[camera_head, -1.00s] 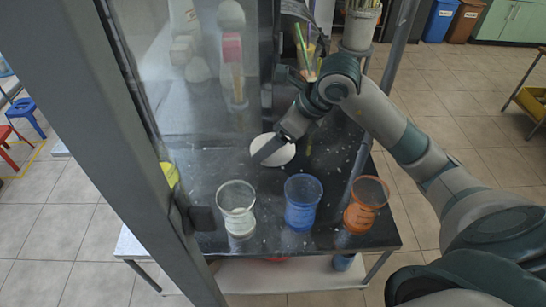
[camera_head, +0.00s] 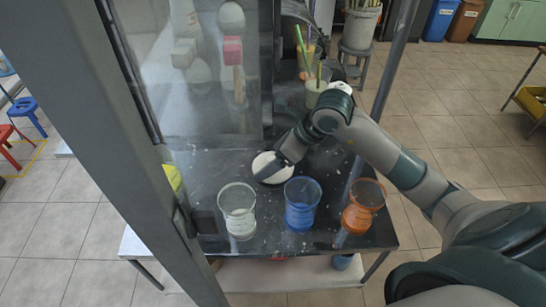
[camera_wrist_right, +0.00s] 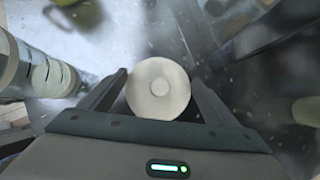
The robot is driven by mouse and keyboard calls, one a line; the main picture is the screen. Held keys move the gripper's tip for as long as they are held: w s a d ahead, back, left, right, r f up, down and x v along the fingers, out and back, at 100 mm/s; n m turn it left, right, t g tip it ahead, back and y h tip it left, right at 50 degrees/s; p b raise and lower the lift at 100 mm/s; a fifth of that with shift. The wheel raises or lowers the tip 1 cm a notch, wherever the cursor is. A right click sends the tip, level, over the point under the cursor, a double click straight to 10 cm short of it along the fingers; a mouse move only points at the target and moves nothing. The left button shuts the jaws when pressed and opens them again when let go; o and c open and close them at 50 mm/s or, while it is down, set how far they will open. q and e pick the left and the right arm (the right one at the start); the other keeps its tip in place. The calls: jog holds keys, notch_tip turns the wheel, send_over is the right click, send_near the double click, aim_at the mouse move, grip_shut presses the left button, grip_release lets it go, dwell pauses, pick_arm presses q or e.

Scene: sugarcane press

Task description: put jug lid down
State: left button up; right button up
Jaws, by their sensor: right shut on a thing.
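The white round jug lid (camera_head: 263,162) is over the dark speckled counter (camera_head: 210,165), behind the row of cups. My right gripper (camera_head: 272,171) is shut on it and partly covers it. I cannot tell whether the lid touches the counter. No jug can be clearly made out. My left gripper is not in view.
A clear cup (camera_head: 238,212), a blue cup (camera_head: 302,205) and an orange cup (camera_head: 362,207) stand along the counter's front. Glasses with straws (camera_head: 318,85) stand at the back. A grey post (camera_head: 130,170) and a glass panel are at the left.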

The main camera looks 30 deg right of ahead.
jog(key=shift+f, duration=0.35)
jog(key=shift+f, duration=0.2)
jog(key=o, duration=1)
jog(key=shift+r, duration=0.1)
jog(key=shift+r, duration=0.1)
jog(key=b+v, duration=0.3)
jog(key=v, duration=0.9)
